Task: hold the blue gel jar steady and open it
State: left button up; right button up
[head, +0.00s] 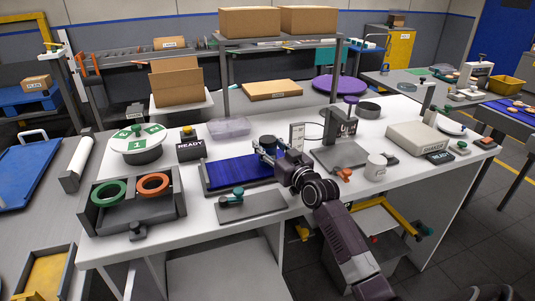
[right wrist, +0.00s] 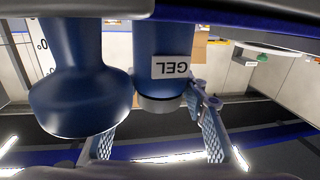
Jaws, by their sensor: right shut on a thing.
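The blue gel jar (right wrist: 160,45) fills the upper middle of the right wrist view, with a white GEL label upside down in the picture and a pale grey band at its lower end. In the head view a small dark blue jar top (head: 268,141) shows just beyond my right gripper (head: 263,154), which is over the right end of the blue mat. In the right wrist view the fingers of my right gripper (right wrist: 160,140) stand either side of the jar, shut on it. My left gripper is not in view.
A blue mat in a tray (head: 225,176) lies beside the gripper. A dark blue bulb-shaped body (right wrist: 80,95) is close left of the jar in the wrist view. A black stand (head: 340,150) and white mug (head: 376,167) are to the right, a ring tray (head: 150,215) to the left.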

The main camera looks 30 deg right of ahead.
notch_tip(320, 180, up, 20)
dwell(0.6)
jog(key=o, duration=0.6)
grip_shut()
